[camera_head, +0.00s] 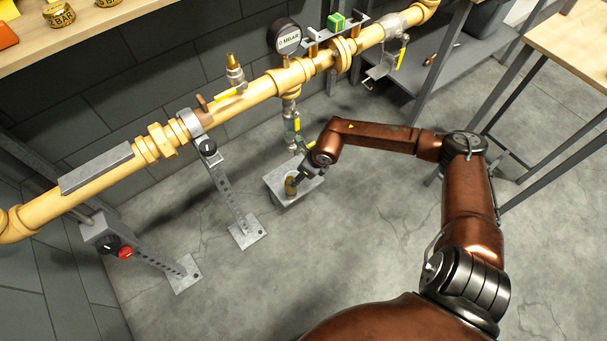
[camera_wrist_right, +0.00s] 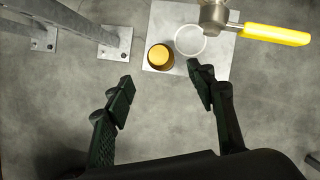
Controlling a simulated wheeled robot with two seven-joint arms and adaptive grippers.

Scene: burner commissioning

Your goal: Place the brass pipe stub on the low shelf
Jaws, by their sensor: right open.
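The brass pipe stub (camera_head: 291,186) stands upright on the low grey shelf (camera_head: 275,179) under the pipe's down-leg. In the right wrist view the stub (camera_wrist_right: 160,56) shows its round top near the plate's lower left corner. A pale ring (camera_wrist_right: 190,40) lies beside it on the shelf plate (camera_wrist_right: 163,13). My right gripper (camera_wrist_right: 161,88) is open, its fingers spread wide and empty. The stub shows beyond the gap between the fingertips. In the head view my right gripper (camera_head: 305,170) is beside the stub, small and partly hidden by the wrist. My left gripper is not in view.
A valve with a yellow handle (camera_wrist_right: 278,34) hangs over the shelf's right side. The yellow pipe (camera_head: 255,95) with a gauge (camera_head: 287,37) runs above. A perforated support post (camera_head: 229,195) stands to the left. The floor in front is clear.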

